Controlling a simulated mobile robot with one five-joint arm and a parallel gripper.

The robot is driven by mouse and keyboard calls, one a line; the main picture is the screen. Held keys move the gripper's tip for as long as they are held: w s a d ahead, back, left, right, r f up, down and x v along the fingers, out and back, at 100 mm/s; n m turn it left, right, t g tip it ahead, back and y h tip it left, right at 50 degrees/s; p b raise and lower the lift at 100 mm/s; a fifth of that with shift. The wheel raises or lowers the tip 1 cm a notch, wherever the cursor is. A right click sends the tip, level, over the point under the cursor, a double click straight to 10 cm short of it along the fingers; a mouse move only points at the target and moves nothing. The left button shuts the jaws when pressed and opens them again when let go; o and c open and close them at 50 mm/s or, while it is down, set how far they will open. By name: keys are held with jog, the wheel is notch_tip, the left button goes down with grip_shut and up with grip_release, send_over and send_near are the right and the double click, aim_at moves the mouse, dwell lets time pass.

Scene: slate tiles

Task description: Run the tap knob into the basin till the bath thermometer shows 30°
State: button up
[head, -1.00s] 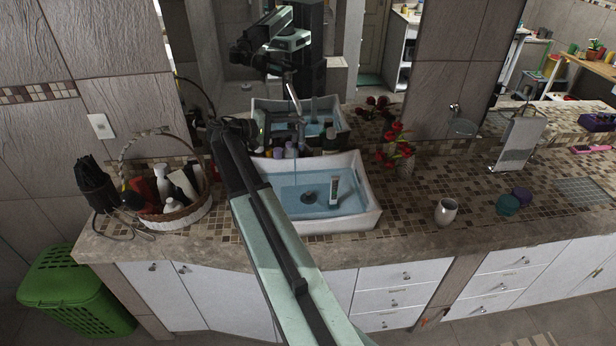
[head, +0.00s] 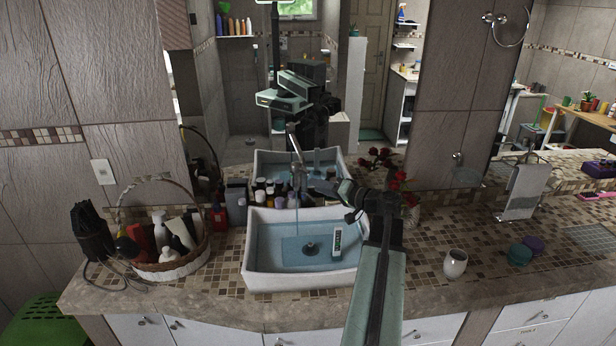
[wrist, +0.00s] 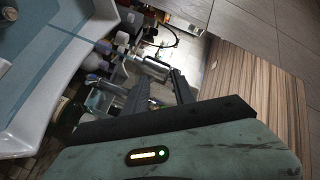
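The white basin (head: 256,277) holds blue water. The bath thermometer (head: 337,240), a white upright card with a green mark, is in it right of the drain; its reading is too small to tell. The metal tap (head: 297,165) stands at the back, with a thin stream falling into the basin. I cannot clearly make out its knob. My gripper (head: 347,193) is right of the tap, above the basin's back right corner, apart from the tap. In the wrist view, my gripper (wrist: 160,82) has its two dark fingers apart with nothing held; metal fittings show beyond them.
Several bottles (head: 268,193) crowd behind the basin. A wicker basket (head: 180,268) stands left, and red flowers (head: 400,183) stand right, behind my wrist. The mirror behind repeats the scene.

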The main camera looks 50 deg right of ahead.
aim_at(308, 172)
jog(key=shift+m+t+h, duration=0.4)
jog(key=shift+t, duration=0.4)
jog(key=w+r, duration=0.1)
jog(key=w, duration=0.3)
jog(key=w+r, duration=0.1)
jog(key=w, duration=0.1)
jog(key=shift+w+d+r, duration=0.15)
jog(key=shift+d+r, duration=0.15)
jog(key=shift+d, duration=0.1)
grip_shut()
